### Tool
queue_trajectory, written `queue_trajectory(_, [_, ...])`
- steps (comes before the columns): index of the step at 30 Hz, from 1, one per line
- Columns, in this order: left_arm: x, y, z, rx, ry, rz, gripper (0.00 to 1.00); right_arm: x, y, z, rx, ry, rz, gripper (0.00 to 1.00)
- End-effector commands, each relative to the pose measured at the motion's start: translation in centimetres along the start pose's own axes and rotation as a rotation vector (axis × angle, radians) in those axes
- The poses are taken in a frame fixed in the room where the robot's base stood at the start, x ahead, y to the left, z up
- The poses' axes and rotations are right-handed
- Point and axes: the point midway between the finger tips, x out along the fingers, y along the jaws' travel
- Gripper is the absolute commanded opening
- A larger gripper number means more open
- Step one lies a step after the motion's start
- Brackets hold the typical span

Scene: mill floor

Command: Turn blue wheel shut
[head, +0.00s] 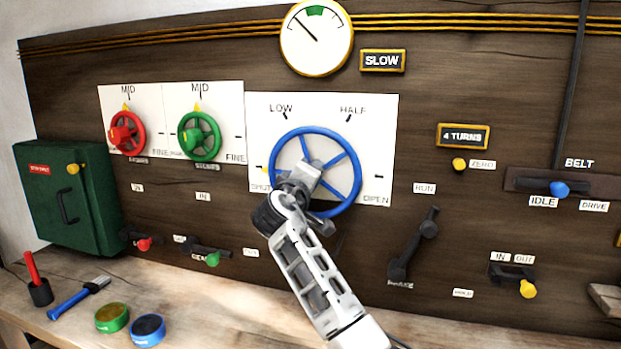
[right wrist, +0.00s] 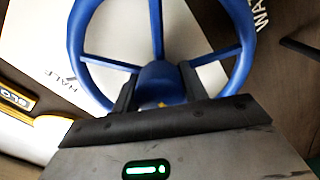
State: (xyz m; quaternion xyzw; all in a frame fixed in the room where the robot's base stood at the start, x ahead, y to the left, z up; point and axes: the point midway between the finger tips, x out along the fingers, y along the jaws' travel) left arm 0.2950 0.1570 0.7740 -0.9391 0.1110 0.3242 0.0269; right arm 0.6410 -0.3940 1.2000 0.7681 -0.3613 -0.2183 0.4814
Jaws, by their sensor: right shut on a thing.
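The blue wheel (head: 356,180) is mounted on a white plate (head: 384,125) marked LOW, HALF, SHUT and OPEN. A small yellow mark (head: 263,168) shows at the plate's left, just above SHUT. My right gripper (head: 308,176) is over the middle of the wheel, and my arm hides its lower left part. In the right wrist view the two dark fingers (right wrist: 160,92) are shut on the hub of the blue wheel (right wrist: 159,75), one on each side. My left gripper is in neither view.
A red wheel (head: 126,133) and a green wheel (head: 199,136) are to the left. A dark lever (head: 415,245) is to the right. A gauge (head: 316,38) is above. A green box (head: 68,196), a blue-handled brush (head: 78,298) and two round tins are at the left.

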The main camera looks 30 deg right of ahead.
Motion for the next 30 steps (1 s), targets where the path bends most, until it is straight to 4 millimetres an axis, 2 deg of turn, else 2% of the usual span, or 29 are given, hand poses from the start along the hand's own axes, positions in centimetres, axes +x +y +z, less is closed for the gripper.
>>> queue_trajectory(1, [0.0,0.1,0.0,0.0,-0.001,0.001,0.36,0.0,-0.1,0.0,-0.006,-0.001,0.0,0.49])
queue_trajectory(3, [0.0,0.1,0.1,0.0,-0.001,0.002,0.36,0.0,-0.1,0.0,-0.005,-0.001,0.0,0.65])
queue_trajectory(11, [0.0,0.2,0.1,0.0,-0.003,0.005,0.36,0.0,-0.1,0.0,-0.002,0.0,0.0,0.65])
queue_trajectory(16, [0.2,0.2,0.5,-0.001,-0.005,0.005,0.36,-1.2,-0.2,0.0,0.0,0.002,0.0,0.65])
queue_trajectory(20, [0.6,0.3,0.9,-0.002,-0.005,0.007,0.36,-3.7,-0.4,0.0,0.002,0.004,-0.001,0.65])
queue_trajectory(30, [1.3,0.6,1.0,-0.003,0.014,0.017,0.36,-11.9,-0.4,0.1,0.001,0.003,-0.003,0.65])
